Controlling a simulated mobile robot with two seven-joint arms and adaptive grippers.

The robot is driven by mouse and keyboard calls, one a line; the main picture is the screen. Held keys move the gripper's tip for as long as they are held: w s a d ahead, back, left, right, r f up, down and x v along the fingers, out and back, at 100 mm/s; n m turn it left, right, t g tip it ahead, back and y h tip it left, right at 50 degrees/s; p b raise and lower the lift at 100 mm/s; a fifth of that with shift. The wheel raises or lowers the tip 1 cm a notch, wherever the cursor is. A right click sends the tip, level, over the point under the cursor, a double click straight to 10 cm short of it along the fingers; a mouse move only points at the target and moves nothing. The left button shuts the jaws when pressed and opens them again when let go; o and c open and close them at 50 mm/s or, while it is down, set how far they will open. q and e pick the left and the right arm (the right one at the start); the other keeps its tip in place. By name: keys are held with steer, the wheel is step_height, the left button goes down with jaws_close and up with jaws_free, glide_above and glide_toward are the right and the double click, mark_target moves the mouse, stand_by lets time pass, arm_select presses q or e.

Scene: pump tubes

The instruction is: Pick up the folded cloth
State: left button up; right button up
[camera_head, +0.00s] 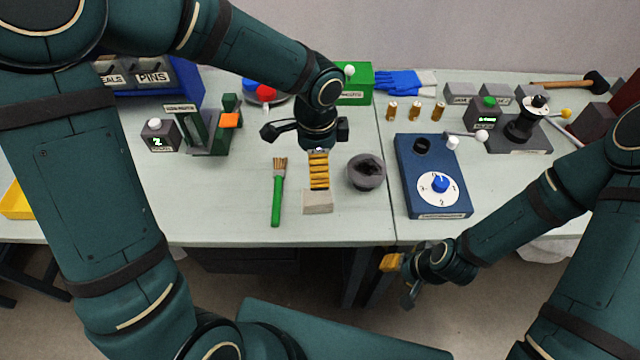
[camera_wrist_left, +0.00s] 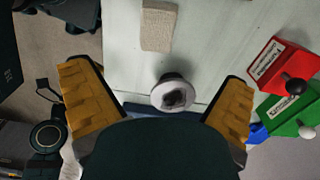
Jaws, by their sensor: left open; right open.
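The folded cloth (camera_head: 317,203) is a small beige-grey block lying near the table's front edge. It also shows at the top of the left wrist view (camera_wrist_left: 158,27), beyond the span between the fingers. My left gripper (camera_head: 318,170) points down over the table just behind the cloth, with yellow ribbed pads. In the left wrist view its two fingers (camera_wrist_left: 158,88) are wide apart with nothing held between them. In the head view the near finger hides the far one. My right gripper (camera_head: 402,275) is open and empty, in front of the table's front edge.
A green-handled brush (camera_head: 277,195) lies left of the cloth, and a grey round bowl (camera_head: 366,172) stands to its right. A blue box with a dial (camera_head: 432,180) is further right. Bare table lies between brush and cloth.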

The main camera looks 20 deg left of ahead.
mark_target(317, 195)
arm_select(q)
step_height(317, 195, down, 9)
steer(key=shift+s+r+b, duration=0.15)
steer(key=shift+b, duration=0.95)
step_height(317, 195, down, 5)
steer(key=shift+s+b, duration=0.1)
steer(key=shift+b, duration=0.7)
steer(key=c, duration=1.2)
